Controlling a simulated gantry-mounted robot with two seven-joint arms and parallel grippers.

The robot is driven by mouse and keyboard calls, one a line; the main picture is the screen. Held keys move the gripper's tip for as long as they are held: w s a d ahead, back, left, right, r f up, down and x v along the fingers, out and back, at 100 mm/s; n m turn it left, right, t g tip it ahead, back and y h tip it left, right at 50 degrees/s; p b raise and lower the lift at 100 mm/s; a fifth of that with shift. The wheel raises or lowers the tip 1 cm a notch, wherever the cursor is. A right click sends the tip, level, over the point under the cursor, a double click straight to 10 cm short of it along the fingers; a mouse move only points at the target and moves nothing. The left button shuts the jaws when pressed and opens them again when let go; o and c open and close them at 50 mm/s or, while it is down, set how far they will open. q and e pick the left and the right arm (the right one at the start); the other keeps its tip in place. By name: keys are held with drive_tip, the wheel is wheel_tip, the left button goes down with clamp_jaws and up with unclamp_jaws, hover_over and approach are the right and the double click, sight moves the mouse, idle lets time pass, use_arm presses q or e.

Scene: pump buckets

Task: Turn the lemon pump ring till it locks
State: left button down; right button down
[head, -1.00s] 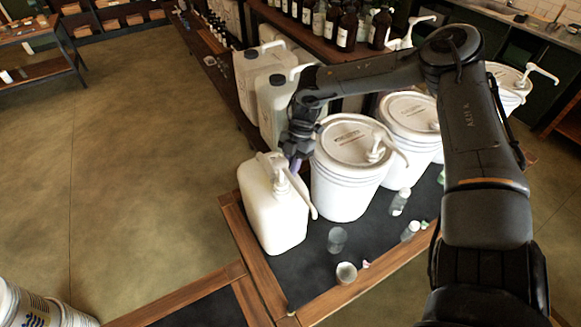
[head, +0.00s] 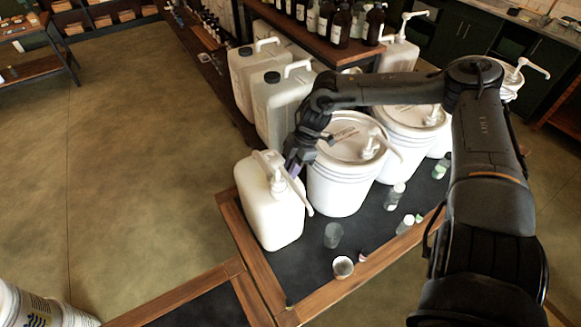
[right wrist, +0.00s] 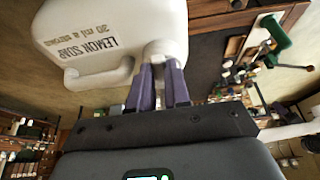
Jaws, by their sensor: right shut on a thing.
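The lemon soap jug (head: 268,222) is a white canister standing upright at the left end of the black table mat. Its label, "LEMON SOAP 20 ml a stroke", shows upside down in the right wrist view (right wrist: 112,38). A white pump with a long spout (head: 296,193) sits on its neck. My right gripper (head: 290,172) reaches in from behind the jug's right side. In the right wrist view its purple fingers (right wrist: 160,75) are shut around the white pump ring (right wrist: 158,54) at the neck. The fingers hide much of the ring. My left gripper is out of view.
A white pump bucket (head: 338,188) stands close to the jug's right, with more buckets (head: 405,145) beyond. Small bottles (head: 395,197), a clear cup (head: 333,235) and a white cup (head: 343,267) lie in front. Large canisters (head: 284,105) stand behind.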

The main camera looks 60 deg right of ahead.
drive_tip(key=c, duration=1.1)
unclamp_jaws()
drive_tip(key=shift+r, duration=0.1)
drive_tip(key=shift+s+d+r+p, duration=0.1)
drive_tip(key=shift+r+p, duration=0.25)
drive_tip(key=shift+p, duration=0.05)
drive_tip(key=p+v, duration=0.2)
drive_tip(key=v, duration=0.8)
drive_tip(key=shift+d+f+p, duration=0.1)
drive_tip(key=shift+p, duration=0.25)
